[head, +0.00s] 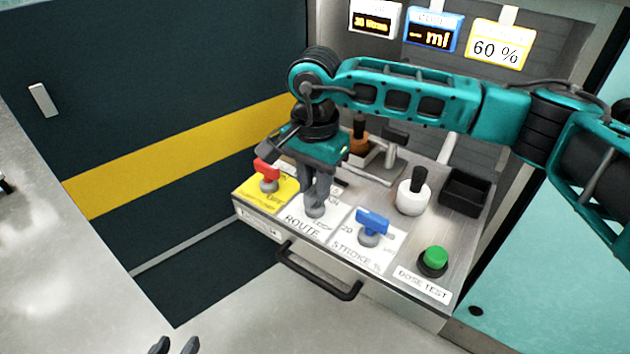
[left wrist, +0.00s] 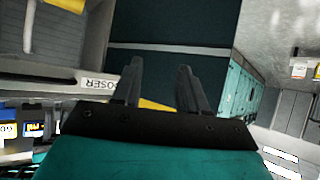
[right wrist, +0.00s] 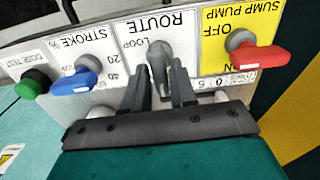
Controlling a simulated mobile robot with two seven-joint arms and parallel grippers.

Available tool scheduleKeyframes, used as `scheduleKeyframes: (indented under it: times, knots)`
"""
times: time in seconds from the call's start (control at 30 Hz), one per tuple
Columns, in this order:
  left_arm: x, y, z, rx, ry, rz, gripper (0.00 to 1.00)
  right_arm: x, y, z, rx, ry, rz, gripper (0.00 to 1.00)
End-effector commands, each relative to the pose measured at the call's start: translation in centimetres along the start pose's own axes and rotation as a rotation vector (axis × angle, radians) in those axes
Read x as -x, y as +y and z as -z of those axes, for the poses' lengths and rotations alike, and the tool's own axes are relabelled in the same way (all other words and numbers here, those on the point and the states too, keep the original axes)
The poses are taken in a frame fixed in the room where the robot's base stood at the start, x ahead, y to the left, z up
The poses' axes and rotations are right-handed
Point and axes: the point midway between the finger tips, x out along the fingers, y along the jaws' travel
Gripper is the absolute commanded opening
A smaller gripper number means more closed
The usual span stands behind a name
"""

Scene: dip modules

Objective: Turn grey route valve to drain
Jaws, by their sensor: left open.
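The grey route valve (right wrist: 158,60) sits on the white ROUTE plate of the dosing panel. In the head view its knob (head: 315,210) shows just below my right gripper (head: 316,190). My right gripper points down at the valve, and in the right wrist view its fingers (right wrist: 160,80) lie on both sides of the grey handle, close against it. The LOOP mark shows beside the handle; I cannot read a drain mark. My left gripper (head: 174,345) is open and empty, low in the head view, away from the panel; its fingers also show in the left wrist view (left wrist: 160,80).
A red sump pump handle (head: 267,172) and a blue stroke handle (head: 372,222) flank the valve closely. A green button (head: 433,258), a white bottle with a black top (head: 412,195) and a black bin (head: 464,192) are further right. A black drawer handle (head: 318,278) juts out in front.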

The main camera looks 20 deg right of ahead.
Motion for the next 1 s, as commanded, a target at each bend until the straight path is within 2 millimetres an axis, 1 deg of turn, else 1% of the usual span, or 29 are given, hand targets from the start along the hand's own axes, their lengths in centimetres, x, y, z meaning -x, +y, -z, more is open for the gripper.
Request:
scheduleKeyframes:
  times: [0.03,0.13,0.17,0.37,0.47,0.57,0.9,1.0]
  knots:
    - [0.0,0.0,-0.1,0.000,-0.001,0.000,0.43,0.0,0.0,0.0,0.000,0.000,0.000,0.31]
    - [0.0,0.0,-0.1,0.000,-0.002,0.000,0.43,0.0,0.0,0.0,-0.001,0.000,0.000,0.41]
    - [0.0,0.0,-0.1,0.000,-0.002,0.000,0.43,0.0,0.0,0.0,-0.001,0.000,-0.001,0.43]
    - [0.0,0.0,-0.2,-0.001,-0.004,0.000,0.43,0.0,0.0,0.0,-0.002,0.000,-0.001,0.43]
    - [0.1,0.0,-0.1,-0.003,-0.005,0.000,0.43,0.4,0.0,0.0,-0.002,0.001,0.000,0.43]
    - [0.3,-0.1,0.1,-0.004,-0.005,0.001,0.43,1.7,-0.1,0.0,-0.002,0.002,0.002,0.43]
    - [1.0,-0.4,0.5,-0.008,-0.006,0.011,0.43,9.1,-0.1,0.0,-0.001,0.002,0.003,0.43]
    - [1.2,-0.5,0.6,-0.010,-0.009,0.011,0.43,10.8,0.0,0.0,-0.002,0.002,0.002,0.43]
